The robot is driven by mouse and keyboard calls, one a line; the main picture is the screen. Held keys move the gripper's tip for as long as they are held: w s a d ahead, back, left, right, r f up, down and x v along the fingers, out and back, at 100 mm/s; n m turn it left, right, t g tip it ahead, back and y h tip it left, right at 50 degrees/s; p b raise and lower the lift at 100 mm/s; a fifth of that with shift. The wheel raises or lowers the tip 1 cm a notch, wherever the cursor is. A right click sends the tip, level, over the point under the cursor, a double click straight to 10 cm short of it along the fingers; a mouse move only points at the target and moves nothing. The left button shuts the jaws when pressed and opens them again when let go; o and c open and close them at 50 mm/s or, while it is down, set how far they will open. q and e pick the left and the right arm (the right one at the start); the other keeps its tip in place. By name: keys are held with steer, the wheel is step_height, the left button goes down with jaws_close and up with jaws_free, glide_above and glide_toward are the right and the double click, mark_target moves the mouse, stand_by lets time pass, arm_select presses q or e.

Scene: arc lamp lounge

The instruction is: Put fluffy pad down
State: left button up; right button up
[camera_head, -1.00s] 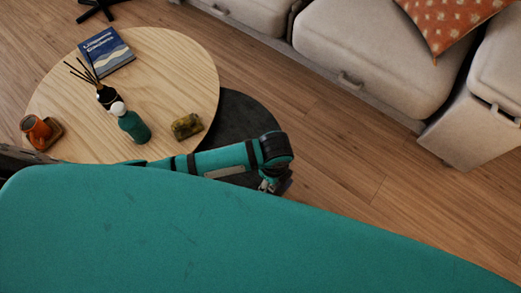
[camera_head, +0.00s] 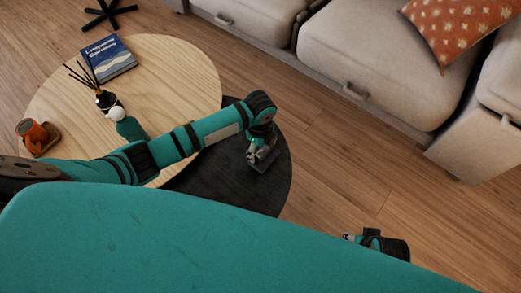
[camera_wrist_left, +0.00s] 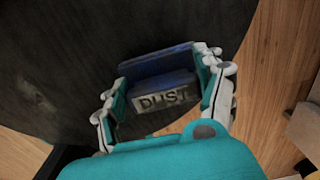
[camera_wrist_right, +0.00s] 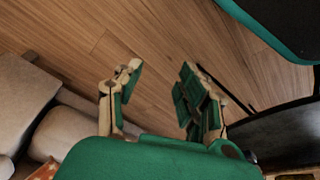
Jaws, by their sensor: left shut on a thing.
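The pad (camera_wrist_left: 157,62) is a dark blue block with a pale label reading "DUST". In the left wrist view it sits between both fingers of my left gripper (camera_wrist_left: 160,78), which is shut on it. In the head view my left gripper (camera_head: 262,157) is over the low black round table (camera_head: 240,195), and the pad shows only as a small grey-dark shape. I cannot tell whether the pad touches the tabletop. My right gripper (camera_wrist_right: 161,72) is open and empty above the wooden floor; its arm end also shows in the head view (camera_head: 350,238).
A beige sofa (camera_head: 370,50) stands at upper right. The black tabletop's visible part looks clear.

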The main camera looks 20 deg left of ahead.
arm_select(q)
steer(key=shift+f, duration=0.6)
arm_select(e)
steer(key=shift+r, duration=0.9)
arm_select(q)
steer(key=shift+f, duration=0.15)
steer(key=o, duration=1.1)
steer(key=shift+c, duration=0.2)
arm_select(e)
steer(key=shift+r, duration=0.1)
arm_select(q)
steer(key=shift+r, duration=0.2)
step_height(320, 180, up, 12)
steer(key=p, duration=0.3)
arm_select(e)
step_height(320, 180, down, 12)
steer(key=s, duration=0.3)
steer(key=shift+d+g, duration=0.15)
steer(key=shift+g, duration=0.15)
arm_select(q)
steer(key=shift+s+f, duration=0.1)
